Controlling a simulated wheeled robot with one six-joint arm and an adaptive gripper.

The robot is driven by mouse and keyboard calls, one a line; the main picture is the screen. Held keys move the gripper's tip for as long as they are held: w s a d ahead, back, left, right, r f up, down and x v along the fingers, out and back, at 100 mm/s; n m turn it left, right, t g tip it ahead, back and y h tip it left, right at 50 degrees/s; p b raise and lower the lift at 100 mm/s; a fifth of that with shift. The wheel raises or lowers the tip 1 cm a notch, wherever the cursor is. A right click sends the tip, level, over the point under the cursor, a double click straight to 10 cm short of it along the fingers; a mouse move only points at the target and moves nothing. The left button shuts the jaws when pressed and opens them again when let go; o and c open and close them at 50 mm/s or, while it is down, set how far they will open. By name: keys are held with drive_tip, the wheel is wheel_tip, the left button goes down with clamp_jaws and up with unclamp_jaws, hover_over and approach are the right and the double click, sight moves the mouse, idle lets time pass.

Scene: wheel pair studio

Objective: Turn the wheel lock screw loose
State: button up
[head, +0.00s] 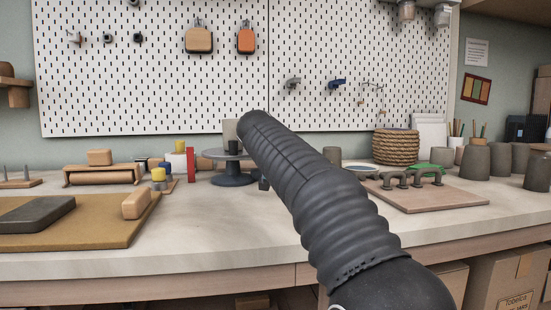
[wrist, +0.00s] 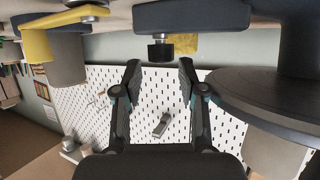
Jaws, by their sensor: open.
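The dark round wheel (head: 219,154) stands on its pedestal on the worktable, partly hidden by my arm in the head view. In the wrist view its disc (wrist: 265,98) fills the right side, tilted in the picture. A short black knob, which looks like the lock screw (wrist: 160,51), sticks out from a dark blue-grey bar (wrist: 205,15) at the top of the wrist view. My gripper (wrist: 159,72) is open and empty, its fingertips either side of the knob's line. Whether the knob is between them in depth I cannot tell. My arm hides the gripper in the head view.
A board with dark handle-like pieces (head: 425,200) lies right of my arm. Dark cups (head: 475,162) and a coiled basket (head: 396,147) stand at the right. A tan board (head: 100,232) lies at the left. The pegboard (head: 150,60) rises behind; the table front is largely clear.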

drive_tip(key=shift+x, duration=1.6)
